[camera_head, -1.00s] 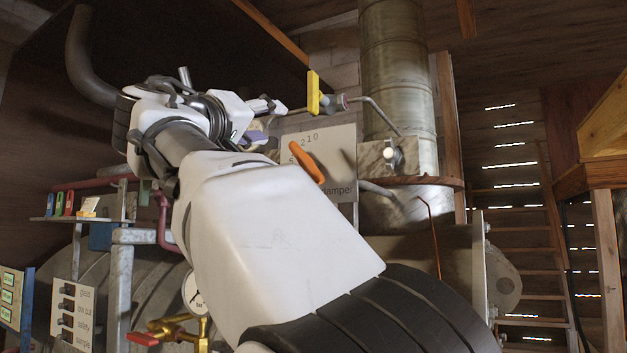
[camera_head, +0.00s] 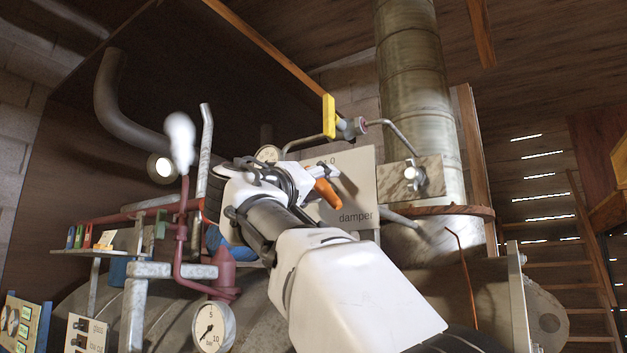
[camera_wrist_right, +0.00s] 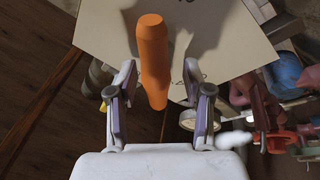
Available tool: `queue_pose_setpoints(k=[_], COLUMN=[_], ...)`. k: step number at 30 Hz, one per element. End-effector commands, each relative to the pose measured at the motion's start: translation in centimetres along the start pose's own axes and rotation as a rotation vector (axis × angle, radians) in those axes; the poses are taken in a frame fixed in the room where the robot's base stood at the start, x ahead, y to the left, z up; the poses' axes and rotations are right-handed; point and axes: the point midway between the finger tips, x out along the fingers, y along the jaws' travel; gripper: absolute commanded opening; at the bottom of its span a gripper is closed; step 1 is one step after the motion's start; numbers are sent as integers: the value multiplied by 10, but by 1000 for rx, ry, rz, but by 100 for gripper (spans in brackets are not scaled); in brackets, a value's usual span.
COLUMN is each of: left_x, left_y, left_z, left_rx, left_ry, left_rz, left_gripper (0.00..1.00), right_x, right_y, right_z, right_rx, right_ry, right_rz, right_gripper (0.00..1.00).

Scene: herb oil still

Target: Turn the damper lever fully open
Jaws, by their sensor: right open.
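The damper lever (camera_head: 328,194) is an orange handle in front of a pale plate marked "damper" (camera_head: 358,185). My right gripper (camera_head: 318,178) is at the lever and hides part of it in the head view. In the right wrist view, the orange lever (camera_wrist_right: 153,58) lies between the two open fingers of my right gripper (camera_wrist_right: 158,85), with a visible gap to each. The pale plate (camera_wrist_right: 100,22) is behind the lever there. Most of the scale numbers are hidden. My left gripper is not in view.
A yellow-handled valve (camera_head: 329,116) sits just above the plate. A metal flue pipe (camera_head: 412,70) rises to the right. Red piping (camera_head: 183,215) and a pressure gauge (camera_head: 213,327) are left of my arm. Red and blue parts (camera_wrist_right: 288,70) show at right in the wrist view.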

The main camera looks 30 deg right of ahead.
Motion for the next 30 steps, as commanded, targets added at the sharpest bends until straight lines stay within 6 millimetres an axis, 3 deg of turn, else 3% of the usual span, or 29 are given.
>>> queue_pose_setpoints(k=[4,5,6,9,20,30], left_x=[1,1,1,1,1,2], left_y=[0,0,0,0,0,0], left_z=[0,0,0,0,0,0], left_rx=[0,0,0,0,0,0], left_ry=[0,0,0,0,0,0], left_rz=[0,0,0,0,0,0], left_gripper=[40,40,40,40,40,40], right_x=[0,0,0,0,0,-1], right_y=[0,0,0,0,0,0], right_z=[0,0,0,0,0,1], right_rx=[1,1,1,1,-16,-167], right_ry=[0,0,0,0,4,34], right_rz=[0,0,0,0,-4,-40], right_gripper=[50,43,29,0,0,0])
